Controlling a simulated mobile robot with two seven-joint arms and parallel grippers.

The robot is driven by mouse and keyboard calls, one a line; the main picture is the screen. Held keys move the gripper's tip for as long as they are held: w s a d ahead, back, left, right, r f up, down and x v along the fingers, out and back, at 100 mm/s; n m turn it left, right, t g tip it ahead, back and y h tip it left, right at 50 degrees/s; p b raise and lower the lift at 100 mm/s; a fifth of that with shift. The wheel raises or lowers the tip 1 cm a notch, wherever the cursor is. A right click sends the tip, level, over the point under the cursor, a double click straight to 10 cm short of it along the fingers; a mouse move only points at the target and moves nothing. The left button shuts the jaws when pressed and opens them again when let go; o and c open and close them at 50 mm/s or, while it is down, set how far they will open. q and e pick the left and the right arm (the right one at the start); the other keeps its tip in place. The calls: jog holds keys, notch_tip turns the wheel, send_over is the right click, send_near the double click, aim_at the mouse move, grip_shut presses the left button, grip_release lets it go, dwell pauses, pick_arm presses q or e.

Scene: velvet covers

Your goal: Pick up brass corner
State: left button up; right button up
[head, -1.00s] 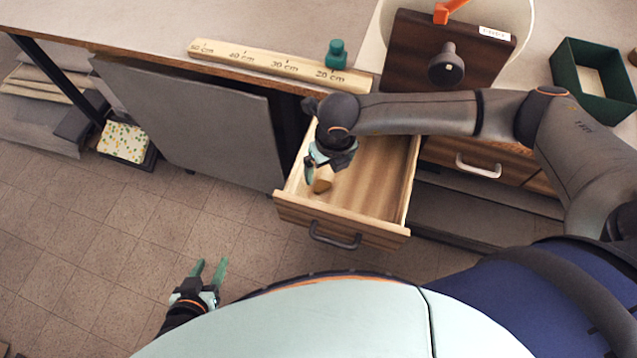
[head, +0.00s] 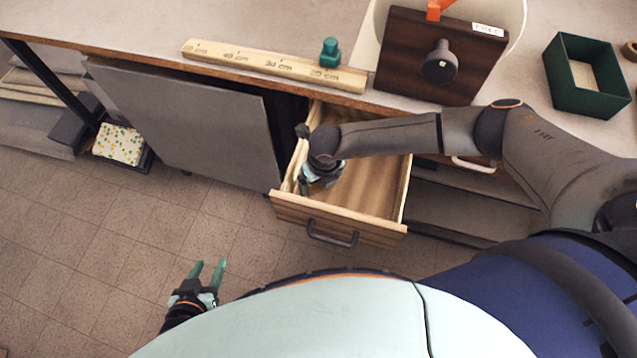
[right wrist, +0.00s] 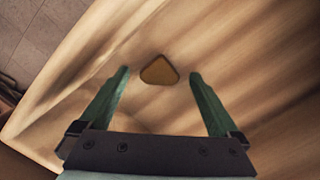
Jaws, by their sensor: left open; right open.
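The brass corner (right wrist: 159,71) is a small brownish-gold rounded triangle on the wooden floor of the open drawer (head: 372,190). In the right wrist view it lies between and slightly beyond the fingertips of my right gripper (right wrist: 159,76), touching neither finger. In the head view my right gripper (head: 308,184) is down inside the left part of the drawer, open, and hides the brass corner. My left gripper (head: 209,271) is open and empty, low over the floor at the lower left.
The drawer front with its dark handle (head: 332,234) and side walls surround my right gripper. A grey panel (head: 190,120) stands left of the drawer. On the counter are a wooden ruler (head: 270,66), a green knob (head: 330,52), a dark board (head: 437,55) and a green box (head: 585,92).

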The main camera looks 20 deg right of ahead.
jog(key=c, duration=1.4)
jog(key=shift+r, duration=0.1)
